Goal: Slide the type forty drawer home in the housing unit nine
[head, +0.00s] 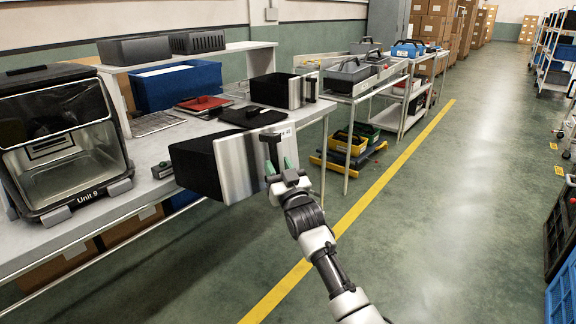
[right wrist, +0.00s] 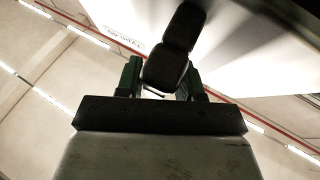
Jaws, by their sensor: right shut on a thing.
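The held drawer (head: 238,160) has a black box body and a brushed steel front, with a small label at its top edge. The label also shows on the front in the right wrist view (right wrist: 128,45), too blurred to read surely. My right gripper (head: 279,170) is shut on the drawer's black handle (right wrist: 168,62). The drawer is at the table's front edge, seemingly in the air, its open back toward the left. The housing marked Unit 9 (head: 88,197) stands at the far left of the table, its front bay empty, apart from the drawer. My left gripper is out of view.
A second steel-fronted drawer (head: 277,92) stands farther back on the table (head: 150,185). A small dark block (head: 162,170) lies between the housing and held drawer. A wire rack (head: 155,123), red item (head: 204,104) and blue bin (head: 176,85) lie behind.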

